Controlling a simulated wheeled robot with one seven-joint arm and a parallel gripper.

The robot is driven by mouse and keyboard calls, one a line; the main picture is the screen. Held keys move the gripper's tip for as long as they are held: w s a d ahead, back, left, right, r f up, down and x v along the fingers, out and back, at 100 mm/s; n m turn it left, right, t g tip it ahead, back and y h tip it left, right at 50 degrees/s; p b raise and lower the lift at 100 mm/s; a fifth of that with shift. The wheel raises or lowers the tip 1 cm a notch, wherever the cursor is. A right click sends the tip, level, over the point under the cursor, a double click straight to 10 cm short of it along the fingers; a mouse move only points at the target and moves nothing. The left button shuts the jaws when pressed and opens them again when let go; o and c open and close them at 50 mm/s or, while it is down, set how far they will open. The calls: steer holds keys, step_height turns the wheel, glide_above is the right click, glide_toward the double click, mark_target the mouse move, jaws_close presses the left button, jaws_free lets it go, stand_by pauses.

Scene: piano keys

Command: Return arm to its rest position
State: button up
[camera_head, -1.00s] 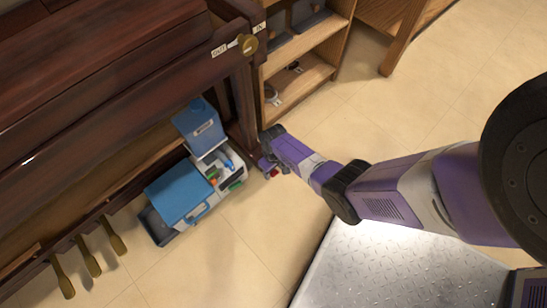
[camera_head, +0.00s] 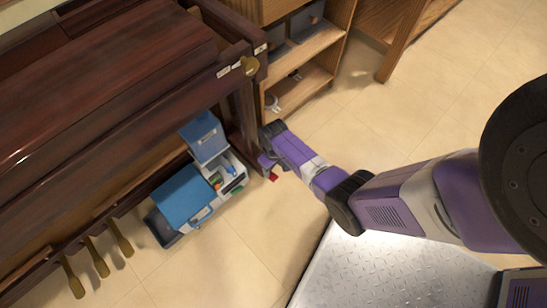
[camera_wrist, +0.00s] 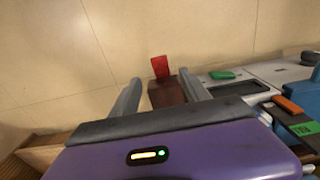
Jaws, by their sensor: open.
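My purple and grey arm reaches in the head view from the right edge toward the piano's right end. My gripper (camera_head: 268,166) points down near the piano's front leg, small and partly hidden by the wrist. In the wrist view, my gripper (camera_wrist: 158,80) shows two grey fingers spread apart with nothing clasped. A dark brown block, possibly the foot of the piano leg (camera_wrist: 168,93), shows between and beyond them. A small red piece (camera_wrist: 160,67) lies on the floor just past it; it also shows in the head view (camera_head: 273,177).
The dark wooden piano (camera_head: 110,90) fills the left, with brass pedals (camera_head: 97,257) below. A blue and white caddy (camera_head: 186,196) stands beside my gripper. A wooden shelf (camera_head: 305,85) stands behind. Tiled floor (camera_head: 430,110) at upper right is open.

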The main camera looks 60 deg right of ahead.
stand_by(0.4)
steer(key=s+a+t, duration=0.3)
steer(key=a+t, duration=0.1)
steer(key=a, duration=0.9)
steer(key=s+a+r+n+t, duration=0.1)
steer(key=s+a+r+t, duration=0.1)
steer(key=s+a+r, duration=0.3)
steer(key=s+a+r+t, duration=0.1)
steer(key=s+r+t, duration=0.15)
steer(key=r, duration=0.45)
steer(key=s+r+t+p, duration=0.2)
steer(key=r+p, duration=0.7)
steer(key=r, duration=1)
steer(key=s+r+n+t+p, duration=0.1)
steer(key=r+p, duration=0.8)
steer(key=r, duration=1.1)
steer(key=s+r+n+t+p, duration=0.1)
steer(key=s+r+t+p, duration=0.2)
steer(key=r+p, duration=0.7)
step_height(320, 180, up, 10)
steer(key=shift+s+r, duration=0.2)
steer(key=shift+s, duration=1.05)
